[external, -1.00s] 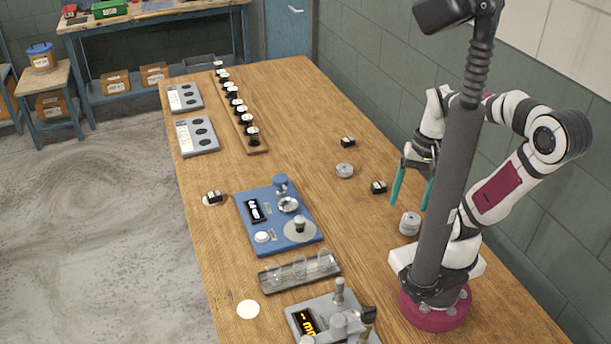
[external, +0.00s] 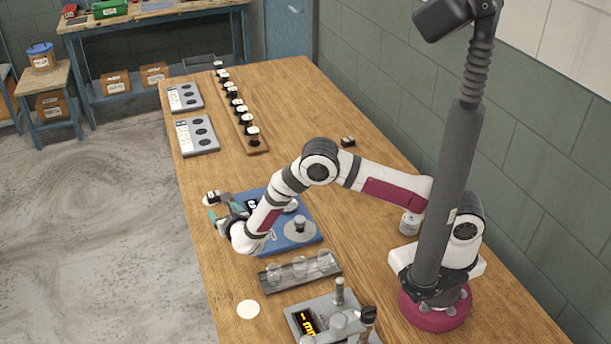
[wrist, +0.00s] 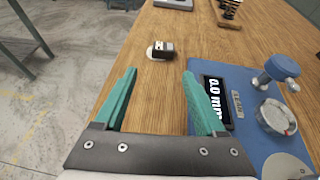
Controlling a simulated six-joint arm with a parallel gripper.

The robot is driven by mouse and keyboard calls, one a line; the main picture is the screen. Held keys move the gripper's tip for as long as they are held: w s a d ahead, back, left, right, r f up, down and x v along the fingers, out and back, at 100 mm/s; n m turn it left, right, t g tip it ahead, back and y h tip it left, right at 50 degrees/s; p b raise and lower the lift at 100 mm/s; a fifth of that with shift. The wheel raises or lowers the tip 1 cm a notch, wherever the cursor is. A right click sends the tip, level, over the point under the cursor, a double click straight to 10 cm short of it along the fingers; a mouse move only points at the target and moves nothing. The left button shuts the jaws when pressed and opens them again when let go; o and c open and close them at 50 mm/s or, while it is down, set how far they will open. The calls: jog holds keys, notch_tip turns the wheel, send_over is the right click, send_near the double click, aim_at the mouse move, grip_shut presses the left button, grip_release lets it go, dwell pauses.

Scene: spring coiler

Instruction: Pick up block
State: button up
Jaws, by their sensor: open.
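A small black block with a pale top (wrist: 163,50) sits on a round white spot near the left edge of the wooden table. It also shows in the external view (external: 212,197), just beyond my gripper's tips. My gripper (wrist: 155,95) has teal fingers spread apart with nothing between them; in the external view my gripper (external: 222,207) hangs over the left edge of the blue device. In the wrist view the block lies ahead of the fingers, roughly between them and apart from them. Another black block (external: 347,142) lies near the table's right side.
The blue device (wrist: 250,148) with a display and a raised knob stands right of my gripper. Grey trays (external: 198,135) and a rail of black-and-white pieces (external: 241,112) lie farther back.

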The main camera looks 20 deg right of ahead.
aim_at(215, 197)
jog(key=x, duration=1.2)
jog(key=shift+w+d+f, duration=0.2)
jog(key=shift+w+d, duration=0.05)
jog(key=shift+w, duration=0.15)
jog(key=shift+r, duration=0.1)
grip_shut()
